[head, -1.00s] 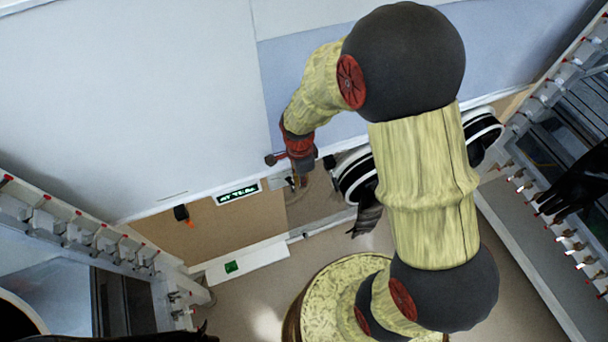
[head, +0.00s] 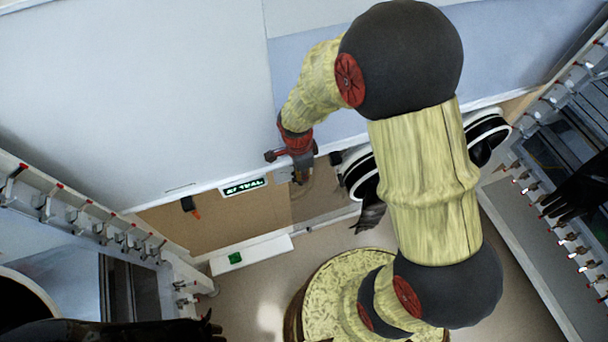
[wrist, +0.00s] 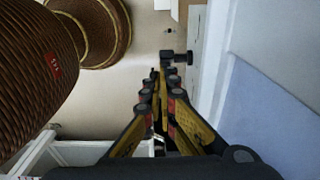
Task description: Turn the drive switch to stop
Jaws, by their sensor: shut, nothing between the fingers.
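My gripper (head: 300,178) hangs down close to the front of the brown panel in the head view. In the wrist view its fingers (wrist: 158,75) are together with nothing between them. A dark knob with a short stem (wrist: 172,57) sticks out from the wall side just beyond the fingertips. It looks like the drive switch, but no marking on it can be read. A small gap seems to part it from the fingers; contact cannot be told. In the head view a pale plate (head: 283,175) shows beside my gripper, which hides part of that area.
A black piece with an orange tip (head: 190,206) is further left on the panel. A white box with a green mark (head: 250,254) lies below.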

